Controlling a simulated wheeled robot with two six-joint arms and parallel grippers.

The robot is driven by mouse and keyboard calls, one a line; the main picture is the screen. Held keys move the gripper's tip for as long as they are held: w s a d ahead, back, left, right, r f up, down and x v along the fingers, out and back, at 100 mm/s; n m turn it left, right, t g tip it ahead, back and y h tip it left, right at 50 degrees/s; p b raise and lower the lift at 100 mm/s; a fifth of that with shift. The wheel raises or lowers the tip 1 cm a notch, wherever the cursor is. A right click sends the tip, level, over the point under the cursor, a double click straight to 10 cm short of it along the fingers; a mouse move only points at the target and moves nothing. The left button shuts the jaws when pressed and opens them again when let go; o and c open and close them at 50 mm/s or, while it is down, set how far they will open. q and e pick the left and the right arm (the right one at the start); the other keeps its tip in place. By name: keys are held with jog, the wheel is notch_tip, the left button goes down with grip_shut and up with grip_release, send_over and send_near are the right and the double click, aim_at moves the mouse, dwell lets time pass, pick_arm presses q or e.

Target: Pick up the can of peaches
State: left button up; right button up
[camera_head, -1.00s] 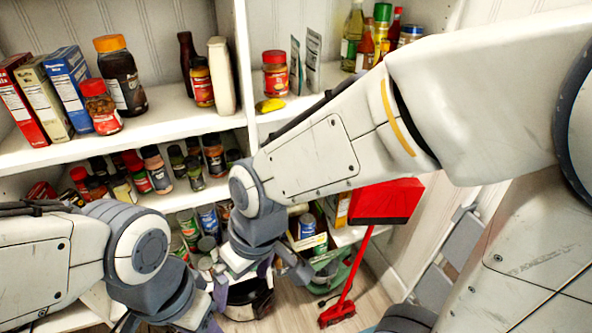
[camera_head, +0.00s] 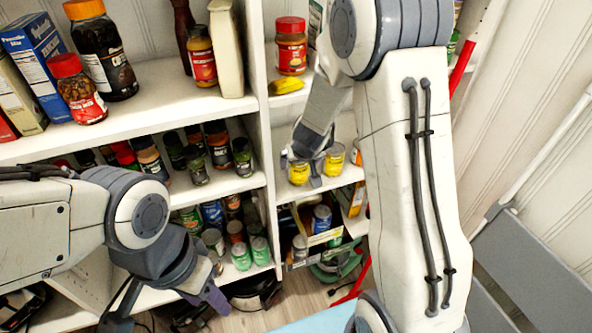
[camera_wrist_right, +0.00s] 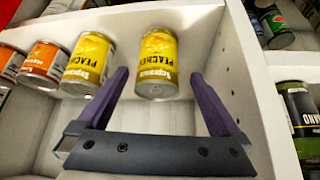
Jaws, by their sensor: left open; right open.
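Two yellow cans of peaches stand side by side on a middle shelf. In the wrist view one can (camera_wrist_right: 158,62) appears between my right gripper's fingertips (camera_wrist_right: 160,76), and the other can (camera_wrist_right: 88,64) is just left of the left finger. In the head view the cans show as a left one (camera_head: 298,172) and a right one (camera_head: 334,160), partly hidden by my right gripper (camera_head: 316,172). My right gripper is open. I cannot tell whether it touches a can. My left gripper (camera_head: 165,308) is open and empty, low at the left.
A white shelf wall (camera_wrist_right: 238,80) is close on the right in the wrist view. Jars (camera_head: 76,90) and boxes fill the upper left shelf. A red jar (camera_head: 291,46) and a yellow item (camera_head: 286,86) sit above the peaches.

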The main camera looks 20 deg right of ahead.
aim_at(298, 170)
jog(key=shift+b+x, duration=0.3)
jog(key=shift+x, duration=0.75)
jog(key=b+x, duration=0.1)
jog(key=x, duration=0.1)
jog(key=b+x, duration=0.2)
jog(key=shift+f, duration=0.55)
jog(key=shift+w+f, duration=0.15)
grip_shut()
